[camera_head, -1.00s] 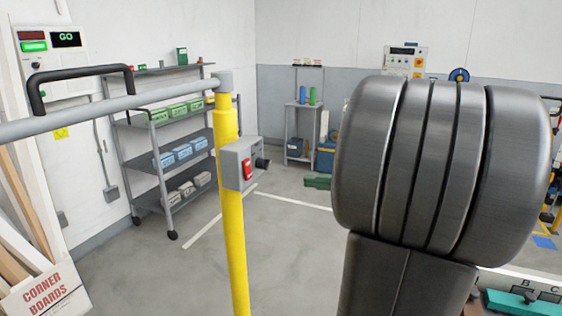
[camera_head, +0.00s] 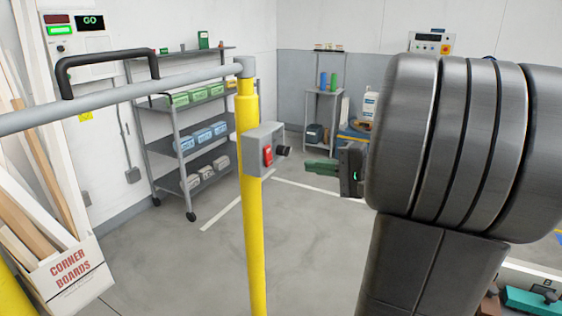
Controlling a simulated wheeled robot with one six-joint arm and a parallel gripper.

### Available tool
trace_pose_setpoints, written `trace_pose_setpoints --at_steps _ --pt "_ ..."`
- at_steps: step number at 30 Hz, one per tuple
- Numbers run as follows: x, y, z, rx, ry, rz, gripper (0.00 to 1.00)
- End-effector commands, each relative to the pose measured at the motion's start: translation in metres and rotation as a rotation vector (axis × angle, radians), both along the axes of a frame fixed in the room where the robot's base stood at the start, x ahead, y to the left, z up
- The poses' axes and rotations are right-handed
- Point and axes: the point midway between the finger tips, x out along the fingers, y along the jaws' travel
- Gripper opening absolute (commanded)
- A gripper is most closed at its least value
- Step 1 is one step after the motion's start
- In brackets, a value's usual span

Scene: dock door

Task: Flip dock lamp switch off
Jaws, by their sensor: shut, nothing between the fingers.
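A grey switch box (camera_head: 258,138) is mounted on a yellow post. A red rocker switch (camera_head: 267,155) is on its face, and a black round part (camera_head: 283,151) sticks out on its right side. I cannot read the rocker's position. My gripper (camera_head: 307,167) has green fingers, shut and empty. It points left, to the right of the box and slightly lower in the picture, apart from the rocker. My large grey arm link hides part of the gripper's base side. No dock lamp is clearly identifiable.
The yellow post (camera_head: 256,240) carries a grey rail (camera_head: 130,92) with a black handle. A shelf cart (camera_head: 165,148) with boxes stands behind. A wall panel (camera_head: 88,40) shows a green GO. Corner boards (camera_head: 66,272) stand at left.

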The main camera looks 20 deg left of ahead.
Motion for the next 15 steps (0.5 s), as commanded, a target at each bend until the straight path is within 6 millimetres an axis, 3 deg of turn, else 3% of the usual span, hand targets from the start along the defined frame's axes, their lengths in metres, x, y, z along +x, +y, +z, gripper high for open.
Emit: trace_pose_setpoints --at_steps 6,15 --pt "0.002 0.039 -0.004 0.001 0.002 0.005 0.00" --pt "0.006 0.079 -0.010 0.000 0.001 0.002 0.00"
